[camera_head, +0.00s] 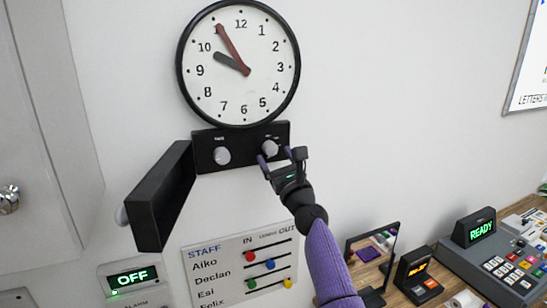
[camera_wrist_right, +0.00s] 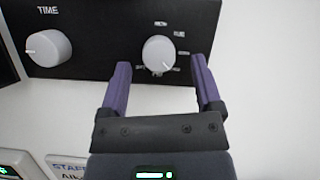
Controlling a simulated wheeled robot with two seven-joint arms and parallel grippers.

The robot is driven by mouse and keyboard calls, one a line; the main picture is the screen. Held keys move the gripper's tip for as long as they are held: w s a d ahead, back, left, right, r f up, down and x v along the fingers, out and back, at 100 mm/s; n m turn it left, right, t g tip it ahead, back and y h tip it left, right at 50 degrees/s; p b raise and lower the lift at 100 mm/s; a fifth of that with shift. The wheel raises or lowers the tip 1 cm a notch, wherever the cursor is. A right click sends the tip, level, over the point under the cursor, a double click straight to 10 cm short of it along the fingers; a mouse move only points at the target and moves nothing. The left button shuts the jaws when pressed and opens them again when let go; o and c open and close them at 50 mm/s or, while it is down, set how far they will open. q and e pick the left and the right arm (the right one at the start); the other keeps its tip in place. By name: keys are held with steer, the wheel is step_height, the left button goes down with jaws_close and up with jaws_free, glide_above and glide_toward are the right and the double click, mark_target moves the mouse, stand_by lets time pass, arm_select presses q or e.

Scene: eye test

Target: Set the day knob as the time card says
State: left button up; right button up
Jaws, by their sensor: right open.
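A black panel (camera_head: 233,159) under the wall clock carries two pale round knobs. The right one, the day knob (camera_head: 269,148), also shows in the wrist view (camera_wrist_right: 158,52), ringed by small labels too blurred to read. A small white mark on it seems to point down and slightly right. The left knob (camera_wrist_right: 48,48) is labelled TIME, with its mark pointing left. My right gripper (camera_head: 282,157) is open, its purple fingers on either side of the day knob's lower part with gaps showing. I cannot make out a time card. My left gripper is out of view.
The clock (camera_head: 255,95) hangs above the panel. A black open cover (camera_head: 165,200) juts out on the panel's left. Below are a green OFF display (camera_head: 132,277) and a STAFF board (camera_head: 215,262) with sliders. A desk at lower right holds a READY machine (camera_head: 478,228).

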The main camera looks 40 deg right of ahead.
steer(key=shift+w+d+r, duration=0.1)
steer(key=shift+w+r, duration=0.2)
steer(key=shift+w, duration=0.35)
jaws_close()
